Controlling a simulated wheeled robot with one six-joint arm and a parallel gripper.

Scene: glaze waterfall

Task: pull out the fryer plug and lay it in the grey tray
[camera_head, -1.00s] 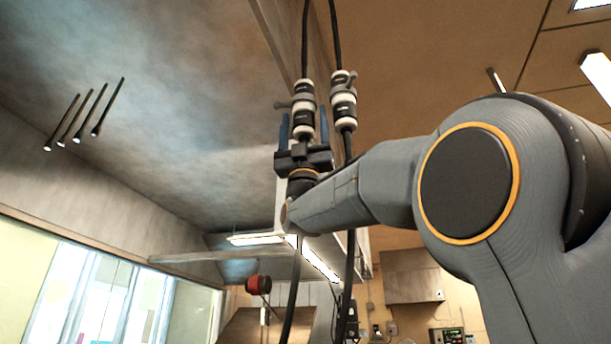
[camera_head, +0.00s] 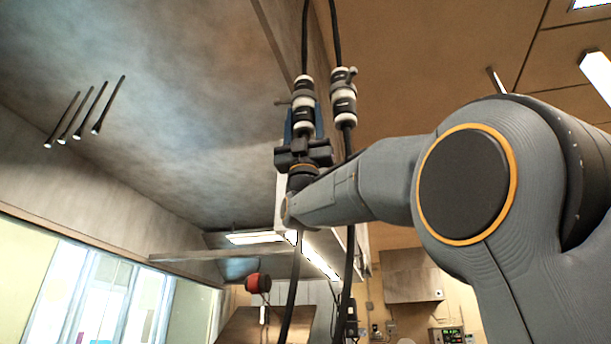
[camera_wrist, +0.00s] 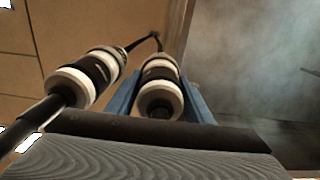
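Two black-and-white plug connectors hang side by side from black cords, a left one (camera_head: 303,103) and a right one (camera_head: 344,97). No label shows which is the fryer's. My gripper (camera_head: 304,122) points up from below, its blue fingers on either side of the left connector's lower part. The wrist view also shows the blue fingers (camera_wrist: 160,95) close against both sides of this connector (camera_wrist: 160,70). The right connector (camera_wrist: 88,78) is outside the fingers, to the left there. Both connectors look joined, upper and lower halves together. The grey tray is not in view.
The right connector's cord (camera_head: 347,200) hangs close beside my gripper and arm. A grey hood panel (camera_head: 150,90) slopes at the left, with several dark rods (camera_head: 85,115). A red round object (camera_head: 258,283) hangs below. A wall box (camera_head: 412,276) stands farther back.

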